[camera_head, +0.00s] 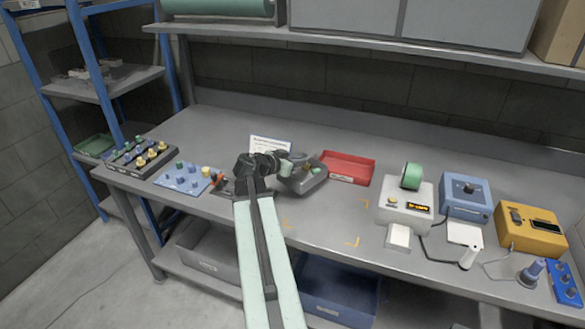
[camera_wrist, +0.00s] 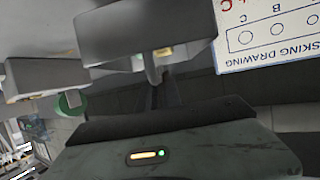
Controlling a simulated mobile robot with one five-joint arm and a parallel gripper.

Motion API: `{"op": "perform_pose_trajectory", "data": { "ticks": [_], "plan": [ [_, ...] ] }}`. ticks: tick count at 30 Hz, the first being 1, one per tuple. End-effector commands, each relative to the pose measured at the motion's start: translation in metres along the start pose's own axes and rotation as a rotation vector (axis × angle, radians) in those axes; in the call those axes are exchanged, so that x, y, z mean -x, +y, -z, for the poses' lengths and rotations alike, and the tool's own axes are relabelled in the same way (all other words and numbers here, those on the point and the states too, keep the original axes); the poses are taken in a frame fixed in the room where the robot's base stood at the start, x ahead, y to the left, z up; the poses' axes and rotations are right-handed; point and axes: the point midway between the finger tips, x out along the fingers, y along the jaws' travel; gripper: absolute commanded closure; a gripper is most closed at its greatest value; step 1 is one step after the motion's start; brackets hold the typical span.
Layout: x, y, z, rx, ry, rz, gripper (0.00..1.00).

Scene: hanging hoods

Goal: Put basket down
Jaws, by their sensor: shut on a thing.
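A small dark grey basket (camera_head: 308,184) is at the middle of the bench, with small green and orange pieces showing in it. My gripper (camera_head: 284,166) reaches in from the left and is shut on the basket at its upper left side. The fingertips are small and partly hidden in the head view. In the wrist view a dark grey body (camera_wrist: 145,35), likely the basket, fills the upper middle close to the camera. I cannot tell whether the basket's underside touches the bench top (camera_head: 330,220).
A red tray (camera_head: 346,168) stands just right of the basket. A printed masking drawing (camera_head: 270,144) is behind my gripper. Blue and dark boards with knobs (camera_head: 183,180) lie left. A white device (camera_head: 405,202) and other devices stand right. Yellow corner marks (camera_head: 352,242) bound clear bench in front.

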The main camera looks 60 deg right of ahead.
Motion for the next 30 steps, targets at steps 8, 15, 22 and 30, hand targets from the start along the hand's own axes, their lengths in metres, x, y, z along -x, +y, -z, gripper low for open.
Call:
{"op": "perform_pose_trajectory", "data": {
  "ticks": [8, 15, 22, 30],
  "plan": [
    [-0.012, -0.006, -0.027, 0.002, 0.001, 0.005, 1.00],
    [-0.012, -0.009, -0.034, 0.004, 0.001, 0.010, 1.00],
    [-0.013, -0.010, -0.038, 0.005, 0.001, 0.011, 1.00],
    [-0.013, -0.009, -0.036, 0.004, 0.000, 0.010, 0.70]
  ]
}}
